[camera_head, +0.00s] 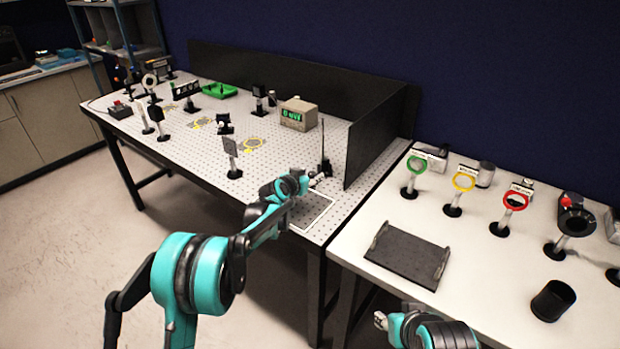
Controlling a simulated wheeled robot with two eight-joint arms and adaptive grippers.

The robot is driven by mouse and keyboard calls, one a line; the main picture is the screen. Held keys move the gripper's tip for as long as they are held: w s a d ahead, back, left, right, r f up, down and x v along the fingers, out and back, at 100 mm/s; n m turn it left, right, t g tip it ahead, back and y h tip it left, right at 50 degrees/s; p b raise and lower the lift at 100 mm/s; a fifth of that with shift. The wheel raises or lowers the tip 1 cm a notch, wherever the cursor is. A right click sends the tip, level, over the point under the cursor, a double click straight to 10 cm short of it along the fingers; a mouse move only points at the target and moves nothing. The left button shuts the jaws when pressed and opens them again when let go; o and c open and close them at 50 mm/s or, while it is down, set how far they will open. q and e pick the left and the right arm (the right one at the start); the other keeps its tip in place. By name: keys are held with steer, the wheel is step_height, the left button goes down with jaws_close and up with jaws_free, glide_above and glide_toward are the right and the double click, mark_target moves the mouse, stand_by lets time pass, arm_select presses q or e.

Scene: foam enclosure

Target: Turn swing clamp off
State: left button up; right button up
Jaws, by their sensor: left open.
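My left gripper (318,180) is open at the front right corner of the perforated optical table (285,160). A small black fixture with a thin upright rod (325,164) stands just behind it, beside the dark panel. It may be the swing clamp, but it is too small to be sure. I cannot tell whether the fingers touch it. My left forearm covers part of a white-outlined square (318,212) on the table. My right gripper (380,320) is low in the view, in front of the right table; its fingers are too small to read.
A dark foam wall (375,140) closes the table's back and right side. Several posts, a green tray (219,90) and a meter (298,114) stand farther back. The right table holds a black tray (408,254), coloured rings on posts and a black cup (552,300).

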arm_select(q)
steer(key=shift+c, duration=0.4)
jaws_close()
steer(key=shift+d+f+n+y, duration=0.1)
steer(key=shift+d+n+y, duration=0.05)
steer(key=shift+n+y, duration=0.35)
steer(key=shift+n+t+y+p, duration=0.3)
